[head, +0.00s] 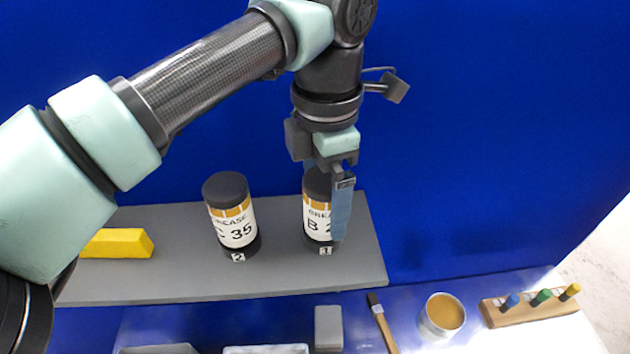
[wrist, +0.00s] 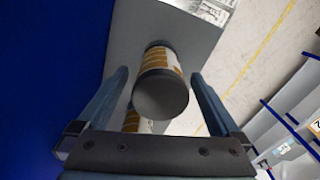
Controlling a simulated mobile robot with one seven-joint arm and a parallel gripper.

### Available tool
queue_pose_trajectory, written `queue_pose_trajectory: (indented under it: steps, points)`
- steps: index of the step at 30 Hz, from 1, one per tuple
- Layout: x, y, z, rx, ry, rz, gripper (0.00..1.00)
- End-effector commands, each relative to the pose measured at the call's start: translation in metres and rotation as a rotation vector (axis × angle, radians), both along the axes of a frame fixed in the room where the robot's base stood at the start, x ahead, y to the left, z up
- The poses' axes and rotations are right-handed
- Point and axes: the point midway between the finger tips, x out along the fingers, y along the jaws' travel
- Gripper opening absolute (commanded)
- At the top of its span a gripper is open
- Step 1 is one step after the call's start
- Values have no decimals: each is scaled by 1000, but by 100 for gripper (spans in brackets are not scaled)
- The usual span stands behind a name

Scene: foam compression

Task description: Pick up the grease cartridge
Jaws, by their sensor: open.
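Two dark-capped grease cartridges stand upright on a grey shelf (head: 180,280). The left one (head: 232,213) reads "C 35" above tag 2. The right one (head: 316,222) shows "B 2", partly covered, above tag 1. My gripper (head: 341,225) is open and points down at the right cartridge, one finger crossing in front of its right side. In the wrist view, a cartridge (wrist: 161,90) shows between the two spread fingers (wrist: 160,108), its dark end toward me, with gaps on both sides. Part of another label (wrist: 134,122) shows below it, mostly hidden.
A yellow block (head: 118,243) lies at the shelf's left. In front of the shelf are a grey block (head: 328,328), a brush (head: 381,322), an open tin (head: 442,315) and a wooden rack (head: 530,306) with coloured pegs. A blue wall (head: 480,130) stands behind.

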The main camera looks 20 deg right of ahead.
Motion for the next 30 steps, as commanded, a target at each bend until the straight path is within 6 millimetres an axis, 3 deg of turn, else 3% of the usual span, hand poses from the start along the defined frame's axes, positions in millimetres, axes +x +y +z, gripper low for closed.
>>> queue_pose_trajectory:
  steps: [8,11,25,30]
  points:
    - [0,0,-6,-1,-2,-1,100]
    - [0,0,-6,-1,-2,-1,86]
    - [0,0,-5,-1,-1,-1,1]
    - [0,0,-5,-1,-2,-1,0]
